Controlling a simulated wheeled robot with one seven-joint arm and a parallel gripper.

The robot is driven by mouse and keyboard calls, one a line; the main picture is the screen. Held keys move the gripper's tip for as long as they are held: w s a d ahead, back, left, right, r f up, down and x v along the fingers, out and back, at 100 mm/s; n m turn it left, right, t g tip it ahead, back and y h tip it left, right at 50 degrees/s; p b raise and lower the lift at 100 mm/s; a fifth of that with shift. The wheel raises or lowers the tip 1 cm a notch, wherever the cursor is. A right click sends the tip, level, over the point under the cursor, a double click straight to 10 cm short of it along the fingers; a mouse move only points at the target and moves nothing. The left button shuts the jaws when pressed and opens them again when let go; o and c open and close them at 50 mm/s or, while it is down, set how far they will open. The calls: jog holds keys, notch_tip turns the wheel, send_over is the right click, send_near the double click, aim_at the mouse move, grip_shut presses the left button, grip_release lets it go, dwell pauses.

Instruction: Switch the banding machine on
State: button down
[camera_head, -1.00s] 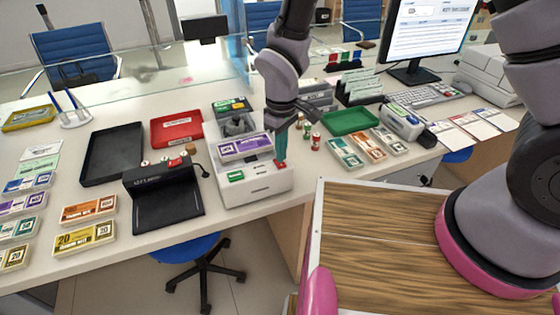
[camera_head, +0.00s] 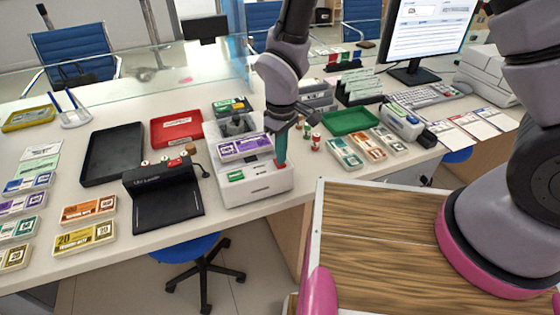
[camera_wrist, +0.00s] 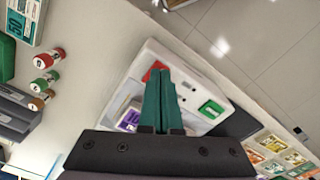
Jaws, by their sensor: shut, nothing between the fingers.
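The banding machine appears to be the white unit (camera_head: 258,189) at the counter's front edge, with a green label on its top left. A purple-printed note bundle (camera_head: 244,147) lies on it. A red switch (camera_head: 280,168) sits at its right side; it also shows in the wrist view (camera_wrist: 154,70). My gripper (camera_head: 281,162) points down with its teal fingers together and empty. The fingertips (camera_wrist: 161,72) are right at the red switch and partly hide it. I cannot tell whether they touch it, nor which way the switch is set.
A black stand (camera_head: 165,200) with a cable is left of the machine. A red tray (camera_head: 177,128) and a black tray (camera_head: 113,153) lie behind it. Small colored rolls (camera_head: 315,141) and a green tray (camera_head: 349,122) are to the right. Note bundles (camera_head: 85,237) lie at far left.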

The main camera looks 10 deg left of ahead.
jog(key=shift+f, duration=0.55)
jog(key=shift+r, duration=3.5)
jog(key=w+d+r+m+t+y, duration=0.1)
jog(key=w+d+r+m, duration=0.35)
jog(key=d+r, duration=0.45)
jog(key=w+d+r+m+t+y, duration=0.15)
jog(key=w+d+r+m, duration=0.45)
jog(key=r, duration=0.6)
jog(key=s+d+r+m+t, duration=0.2)
jog(key=d+r, duration=0.4)
jog(key=d, duration=0.3)
jog(key=s+d+r+m+t, duration=0.2)
jog(key=s+d+r+m, duration=0.2)
jog(key=s+d+r, duration=0.3)
jog(key=d, duration=0.3)
jog(key=shift+s+t, duration=0.3)
jog(key=shift+t, duration=0.05)
